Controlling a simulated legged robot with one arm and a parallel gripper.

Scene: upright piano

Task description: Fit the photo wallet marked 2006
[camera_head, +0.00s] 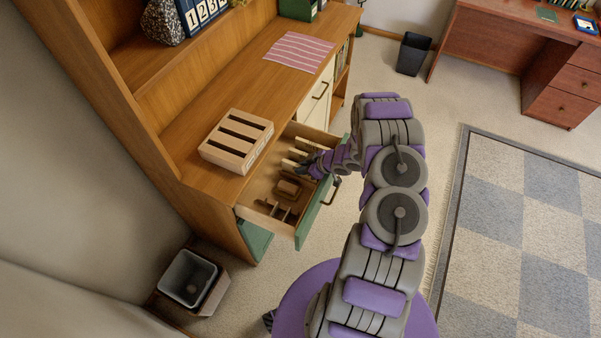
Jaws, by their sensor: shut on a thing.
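My gripper (306,168) reaches into the open drawer (262,190) of the wooden desk unit. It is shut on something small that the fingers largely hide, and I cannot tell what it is. Light upright pieces (296,153) stand in the drawer's far part, just beyond the gripper. Brown wooden pieces (288,188) lie in its near part. A pale wooden holder (236,140) with several dark slots sits on the desk top, left of the drawer; its slots look empty. No marking 2006 is readable, so I cannot tell which piece is the photo wallet.
A pink striped mat (298,51) lies farther back on the desk top (250,85). A grey stone-like object (162,20) and a blue number block (203,12) stand on the shelf. A bin (188,278) stands on the floor at lower left.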

